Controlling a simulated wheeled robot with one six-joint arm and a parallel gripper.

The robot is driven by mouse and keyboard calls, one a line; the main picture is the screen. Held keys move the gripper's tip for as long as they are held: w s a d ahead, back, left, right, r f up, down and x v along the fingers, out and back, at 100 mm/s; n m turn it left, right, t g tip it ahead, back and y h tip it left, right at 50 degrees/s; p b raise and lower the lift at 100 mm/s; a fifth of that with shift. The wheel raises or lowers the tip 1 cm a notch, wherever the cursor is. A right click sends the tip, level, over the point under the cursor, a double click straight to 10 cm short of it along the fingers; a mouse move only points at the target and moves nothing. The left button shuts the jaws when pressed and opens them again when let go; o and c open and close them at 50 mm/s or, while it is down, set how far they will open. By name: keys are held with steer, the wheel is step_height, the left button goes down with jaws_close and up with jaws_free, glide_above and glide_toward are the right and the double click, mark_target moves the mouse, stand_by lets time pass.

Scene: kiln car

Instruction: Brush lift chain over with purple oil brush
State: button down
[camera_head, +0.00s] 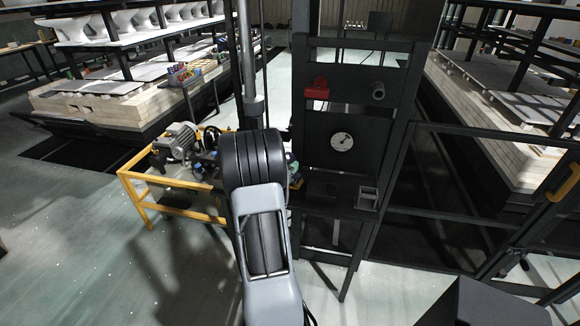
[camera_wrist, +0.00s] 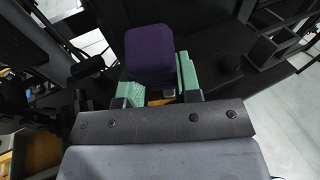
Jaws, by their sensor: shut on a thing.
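The purple oil brush (camera_wrist: 150,55) shows in the wrist view as a dark purple block with rounded corners. My gripper (camera_wrist: 160,78) is shut on it, with a green finger pad on each side. In the head view my arm hides the gripper and the brush. I cannot pick out the lift chain for certain. In the head view a thin dark vertical line (camera_head: 264,50) runs beside a grey column (camera_head: 247,60), but its links are too small to tell. I cannot tell whether the brush touches anything.
A black frame panel with a gauge (camera_head: 341,142) and a red box (camera_head: 317,89) stands just right of my arm. A yellow rail (camera_head: 150,179) surrounds a motor unit (camera_head: 182,139) at left. Loaded kiln cars stand at both sides. The floor (camera_head: 80,240) at front left is clear.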

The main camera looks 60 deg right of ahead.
steer(key=shift+w+a, duration=0.3)
steer(key=shift+w, duration=0.55)
steer(key=shift+w+a, duration=0.25)
steer(key=shift+w, duration=0.65)
steer(key=shift+w+a, duration=0.3)
steer(key=shift+w, duration=0.55)
steer(key=shift+w+a, duration=0.3)
steer(key=shift+w, duration=0.65)
steer(key=shift+w+a, duration=0.3)
steer(key=shift+w, duration=0.6)
steer(key=shift+w+a, duration=0.3)
steer(key=shift+w, duration=0.65)
steer(key=shift+d, duration=0.15)
steer(key=shift+w+d, duration=0.3)
steer(key=shift+d, duration=0.3)
steer(key=shift+s, duration=0.1)
steer(key=shift+s+d+b, duration=0.3)
steer(key=shift+s, duration=0.65)
steer(key=shift+s+d+b, duration=0.35)
steer(key=shift+s, duration=0.55)
steer(key=shift+s+d+b, duration=0.3)
steer(key=shift+s, duration=0.65)
